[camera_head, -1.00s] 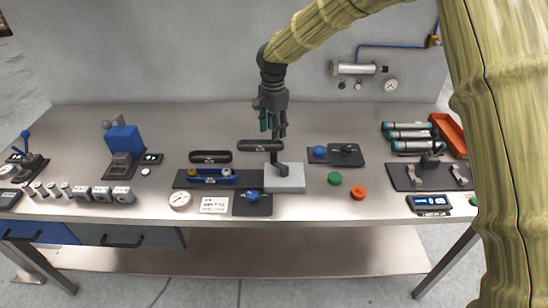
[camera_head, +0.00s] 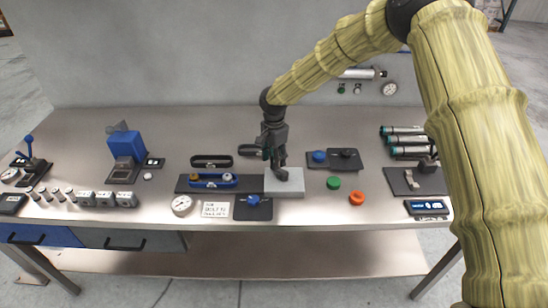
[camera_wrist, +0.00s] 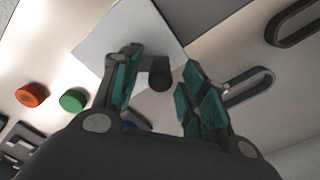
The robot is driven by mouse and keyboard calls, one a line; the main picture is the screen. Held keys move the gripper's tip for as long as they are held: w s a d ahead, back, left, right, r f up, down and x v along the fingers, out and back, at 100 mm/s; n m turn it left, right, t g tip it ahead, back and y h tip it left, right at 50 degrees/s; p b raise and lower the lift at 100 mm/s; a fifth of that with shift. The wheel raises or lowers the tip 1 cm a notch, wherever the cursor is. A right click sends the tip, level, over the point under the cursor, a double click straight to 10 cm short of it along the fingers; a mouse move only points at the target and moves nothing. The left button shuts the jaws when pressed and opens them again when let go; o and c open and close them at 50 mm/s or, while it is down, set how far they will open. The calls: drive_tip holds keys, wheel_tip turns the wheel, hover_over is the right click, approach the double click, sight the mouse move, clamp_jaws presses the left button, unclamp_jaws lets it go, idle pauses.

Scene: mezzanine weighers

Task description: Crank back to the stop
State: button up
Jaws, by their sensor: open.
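The dark crank (camera_head: 283,175) stands on a pale grey block (camera_head: 291,189) near the front middle of the bench. In the head view my gripper (camera_head: 278,162) is right above it and hides its upper part. In the wrist view my gripper (camera_wrist: 157,65) is open, with green-padded fingers. The dark round end of the crank (camera_wrist: 160,77) appears between the fingers, with a gap visible on each side. The pale block (camera_wrist: 110,38) lies beyond it. I cannot tell whether the fingertips reach down around the crank's handle.
A belt loop (camera_head: 212,161) and a blue-belted pulley plate (camera_head: 227,181) lie left of the block. Green (camera_head: 333,183) and orange (camera_head: 357,198) knobs and a dark plate with a blue knob (camera_head: 319,156) are to the right. A dial gauge (camera_head: 181,204) sits front left.

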drive_tip(key=shift+f, duration=0.5)
clamp_jaws()
drive_tip(key=shift+s+a+n, duration=0.1)
drive_tip(key=shift+n, duration=0.2)
